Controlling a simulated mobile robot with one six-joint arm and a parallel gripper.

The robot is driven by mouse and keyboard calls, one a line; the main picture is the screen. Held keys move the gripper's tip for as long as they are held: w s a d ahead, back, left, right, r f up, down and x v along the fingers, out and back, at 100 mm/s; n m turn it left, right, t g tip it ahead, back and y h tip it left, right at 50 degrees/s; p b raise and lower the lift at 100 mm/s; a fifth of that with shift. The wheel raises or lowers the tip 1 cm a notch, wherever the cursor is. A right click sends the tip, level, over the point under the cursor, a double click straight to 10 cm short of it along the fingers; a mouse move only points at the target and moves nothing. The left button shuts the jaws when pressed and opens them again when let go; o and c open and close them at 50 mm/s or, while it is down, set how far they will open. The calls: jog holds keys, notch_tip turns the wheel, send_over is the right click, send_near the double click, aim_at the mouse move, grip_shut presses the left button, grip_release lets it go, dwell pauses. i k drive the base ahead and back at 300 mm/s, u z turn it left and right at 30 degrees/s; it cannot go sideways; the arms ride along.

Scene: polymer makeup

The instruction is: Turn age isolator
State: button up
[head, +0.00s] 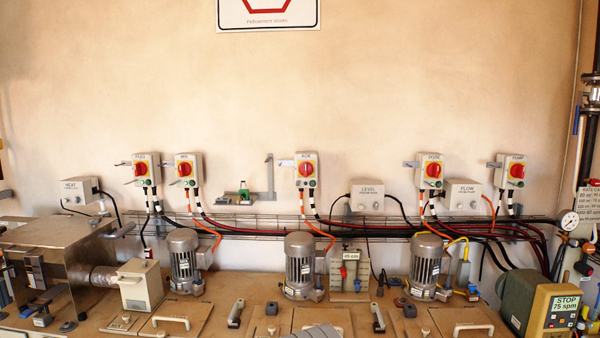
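Several isolator boxes hang in a row on the wall, each a light box with a yellow plate and a red rotary handle. The labels above them are small; those at the right seem to read dose and pump. The middle isolator (307,170) has a label too small to read surely, and it may be the age isolator. A small green button shows below the handle. Nothing touches it. My gripper is not in view.
A cable tray (250,221) with red and black cables runs below the isolators. Grey motors (299,265) stand on the bench beneath. Level (367,197) and flow (463,196) boxes flank the dose isolator (431,171).

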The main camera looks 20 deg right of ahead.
aim_at(306, 169)
jog(key=u, duration=0.05)
jog(key=i, duration=1)
jog(key=z, duration=0.05)
